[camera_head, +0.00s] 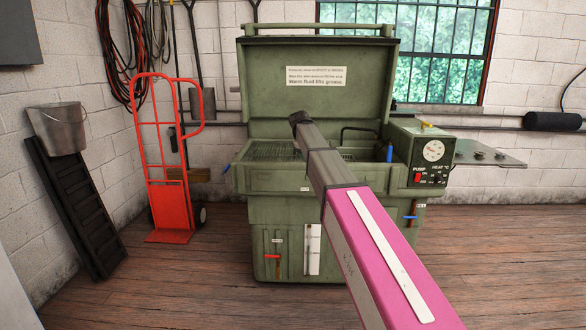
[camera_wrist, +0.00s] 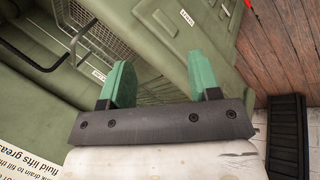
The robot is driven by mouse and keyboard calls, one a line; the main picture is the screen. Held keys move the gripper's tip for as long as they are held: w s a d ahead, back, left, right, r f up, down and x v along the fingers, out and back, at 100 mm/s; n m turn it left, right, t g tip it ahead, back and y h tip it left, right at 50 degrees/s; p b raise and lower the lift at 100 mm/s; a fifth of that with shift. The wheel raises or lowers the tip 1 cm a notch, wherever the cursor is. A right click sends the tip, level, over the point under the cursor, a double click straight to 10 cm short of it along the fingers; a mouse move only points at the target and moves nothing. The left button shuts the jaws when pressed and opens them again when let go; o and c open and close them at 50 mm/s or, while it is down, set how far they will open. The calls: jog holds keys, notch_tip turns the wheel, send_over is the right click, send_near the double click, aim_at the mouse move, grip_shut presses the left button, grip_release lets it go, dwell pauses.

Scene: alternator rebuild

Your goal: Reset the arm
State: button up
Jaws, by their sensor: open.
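In the head view my arm, pink and grey, reaches forward from the bottom right to the front of a green parts washer (camera_head: 290,190) with its lid raised. The fingertips are hidden in that view. In the wrist view my gripper (camera_wrist: 160,82) shows two green fingers held wide apart with nothing between them. Behind the fingers are the washer's green wall (camera_wrist: 165,30) and a wire basket (camera_wrist: 95,35) in its tub. I cannot tell how far the fingers are from the washer.
A red hand truck (camera_head: 168,205) stands left of the washer. A metal bucket (camera_head: 58,130) and a black ramp (camera_head: 78,215) lean at the left wall. A control box (camera_head: 422,155) sits at the washer's right. The wooden floor (camera_head: 510,235) is clear at right.

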jog(key=s+d+f+m+g+y, duration=0.15)
jog(key=s+d+f, duration=0.25)
jog(key=s+f, duration=0.65)
jog(key=s+d+f+m+g, duration=0.1)
jog(key=s+d+f+m, duration=0.25)
jog(key=s+f, duration=0.7)
jog(key=s+d+f+m+g+y, duration=0.1)
jog(key=s+d+f+m, duration=0.1)
jog(key=s+f, duration=0.6)
jog(key=s+d+f+m+g, duration=0.1)
jog(key=s+d+f+m, duration=0.1)
jog(key=s+f, duration=0.6)
jog(key=s, duration=0.3)
jog(key=shift+s+d+y, duration=0.2)
jog(key=shift+d+y, duration=0.05)
jog(key=shift+y, duration=0.1)
jog(key=shift+c, duration=0.3)
